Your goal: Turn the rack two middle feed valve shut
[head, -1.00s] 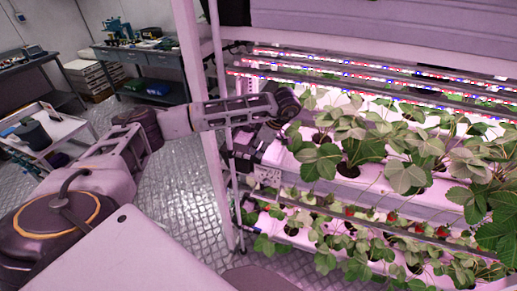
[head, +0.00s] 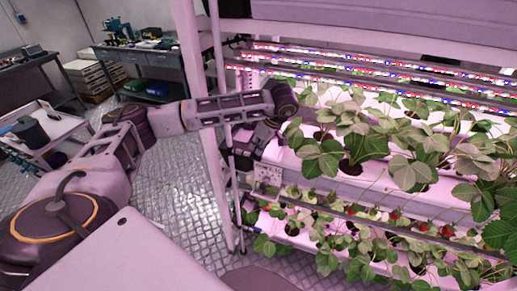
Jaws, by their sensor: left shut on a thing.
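My left arm reaches from the left to the end of the plant rack, and my left gripper (head: 243,156) is down beside the rack's white upright pipe (head: 216,70), at the middle trough level. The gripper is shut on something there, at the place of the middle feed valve. The valve and its handle are hidden behind the gripper and wrist, so I cannot tell how far it is turned. My right gripper is not in view.
Strawberry plants (head: 410,160) fill the troughs right of the gripper, with leaves close to my wrist. A rack post (head: 190,60) stands left of the pipe. A white cart (head: 50,130) and workbenches stand at the left. The metal floor (head: 180,190) between is clear.

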